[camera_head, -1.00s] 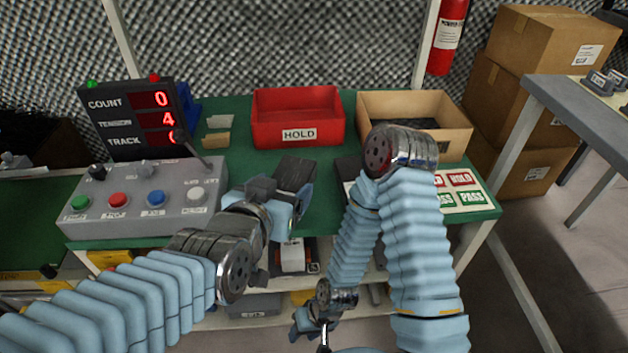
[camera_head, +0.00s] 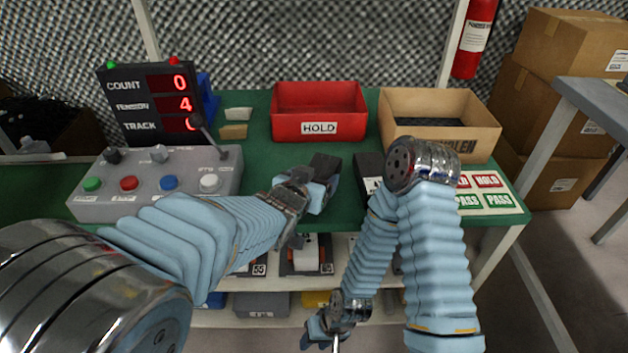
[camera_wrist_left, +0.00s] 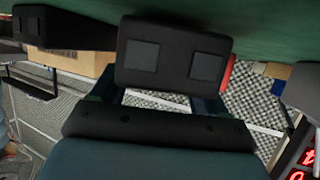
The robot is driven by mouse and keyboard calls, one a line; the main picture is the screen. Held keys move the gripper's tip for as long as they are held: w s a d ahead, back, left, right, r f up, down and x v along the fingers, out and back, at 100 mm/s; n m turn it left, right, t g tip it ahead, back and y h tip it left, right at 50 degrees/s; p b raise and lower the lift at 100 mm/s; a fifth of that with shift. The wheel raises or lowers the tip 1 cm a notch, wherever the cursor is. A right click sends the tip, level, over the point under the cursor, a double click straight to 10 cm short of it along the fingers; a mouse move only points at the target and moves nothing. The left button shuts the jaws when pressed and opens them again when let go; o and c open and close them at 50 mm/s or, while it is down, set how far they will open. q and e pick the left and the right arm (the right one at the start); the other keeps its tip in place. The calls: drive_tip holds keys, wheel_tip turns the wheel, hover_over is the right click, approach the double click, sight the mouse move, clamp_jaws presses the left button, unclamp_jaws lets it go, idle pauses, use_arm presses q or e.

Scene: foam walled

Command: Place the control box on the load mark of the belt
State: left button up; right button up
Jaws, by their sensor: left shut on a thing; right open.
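A black control box (camera_head: 325,167) is in my left gripper (camera_head: 313,187), above the front part of the green bench. In the left wrist view, the control box (camera_wrist_left: 190,48) shows a black face with two grey square patches, between the fingertips. My right gripper (camera_head: 326,332) is open and empty, low in front of the shelves under the bench. A green surface at the far left (camera_head: 35,206) may be the belt, largely cut off by my left arm and the grey button console. I see no load mark.
The grey button console (camera_head: 150,205) and counter display (camera_head: 120,105) stand left. A red HOLD bin (camera_head: 320,128) and a cardboard bin (camera_head: 480,143) stand at the back. Another black box (camera_head: 367,172) sits right of my left gripper. Stacked cartons (camera_head: 545,100) stand right.

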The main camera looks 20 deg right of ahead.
use_arm(q)
drive_tip(key=shift+f, duration=0.3)
drive_tip(key=shift+f, duration=0.15)
drive_tip(key=o, duration=1.3)
